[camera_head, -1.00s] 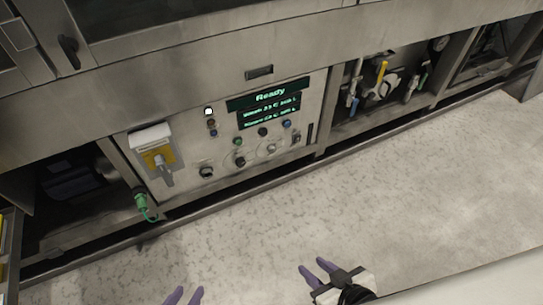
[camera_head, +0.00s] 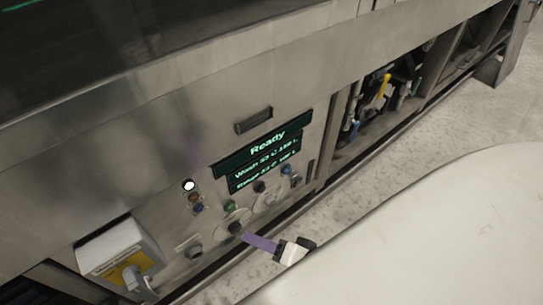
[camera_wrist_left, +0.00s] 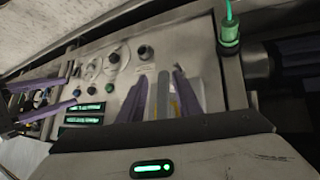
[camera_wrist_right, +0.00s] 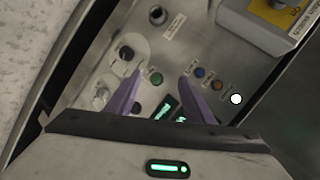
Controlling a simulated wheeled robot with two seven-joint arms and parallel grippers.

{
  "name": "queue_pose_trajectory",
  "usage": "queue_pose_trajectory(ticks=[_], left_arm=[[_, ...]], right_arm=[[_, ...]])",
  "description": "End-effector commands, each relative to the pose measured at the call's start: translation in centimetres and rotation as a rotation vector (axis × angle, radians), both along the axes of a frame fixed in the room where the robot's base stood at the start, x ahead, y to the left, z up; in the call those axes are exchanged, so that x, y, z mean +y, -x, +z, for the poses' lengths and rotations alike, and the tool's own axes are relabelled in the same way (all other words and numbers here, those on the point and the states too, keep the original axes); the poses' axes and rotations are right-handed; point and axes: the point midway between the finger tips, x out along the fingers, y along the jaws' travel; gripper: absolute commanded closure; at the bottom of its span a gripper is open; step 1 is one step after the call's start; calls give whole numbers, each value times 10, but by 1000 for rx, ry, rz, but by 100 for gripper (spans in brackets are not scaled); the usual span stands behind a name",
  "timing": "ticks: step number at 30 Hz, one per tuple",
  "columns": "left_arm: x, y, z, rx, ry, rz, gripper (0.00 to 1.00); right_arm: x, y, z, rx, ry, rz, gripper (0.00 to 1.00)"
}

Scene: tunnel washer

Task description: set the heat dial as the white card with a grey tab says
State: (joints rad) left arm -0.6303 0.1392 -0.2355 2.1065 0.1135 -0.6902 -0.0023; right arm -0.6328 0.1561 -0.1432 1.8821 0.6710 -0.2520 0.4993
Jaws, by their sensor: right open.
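I cannot read which is the heat dial. I see no white card with a grey tab. My right gripper (camera_head: 262,243) is in front of the panel, just right of the dark dial. In its wrist view the purple fingers (camera_wrist_right: 158,97) are apart and empty. My left gripper shows only in its wrist view (camera_wrist_left: 160,98), fingers apart before the panel; a grey bar shows between them.
A lit screen (camera_head: 262,160) reads "Ready" above wash and rinse lines. A green button (camera_head: 229,205) and another knob (camera_head: 193,251) are close by. A box with a yellow plate and grey handle (camera_head: 120,256) juts out at lower left. Open piping bay (camera_head: 385,95) at right.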

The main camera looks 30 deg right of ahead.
Motion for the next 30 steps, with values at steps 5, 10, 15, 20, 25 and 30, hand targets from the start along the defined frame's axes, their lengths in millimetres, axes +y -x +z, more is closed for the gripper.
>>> queue_pose_trajectory(ticks=[5, 10, 15, 20, 25, 30], left_arm=[[-16, -8, -46, 11, 34, -40, 69], [-28, -9, -66, 25, 59, -80, 69], [-36, -7, -77, 35, 75, -112, 69], [-40, -6, -77, 40, 81, -125, 69], [-40, -6, -75, 41, 81, -126, 69], [-41, -6, -74, 33, 91, -126, 69]], right_arm=[[-39, -30, -62, 50, -551, -390, 52], [-84, -47, -102, 82, -1003, -708, 52], [-120, -54, -134, 94, -1338, -941, 52], [-135, -58, -144, 96, -1471, -1031, 52], [-137, -77, -149, 95, -1484, -1038, 52], [-138, -108, -161, 96, -1482, -1036, 52]])
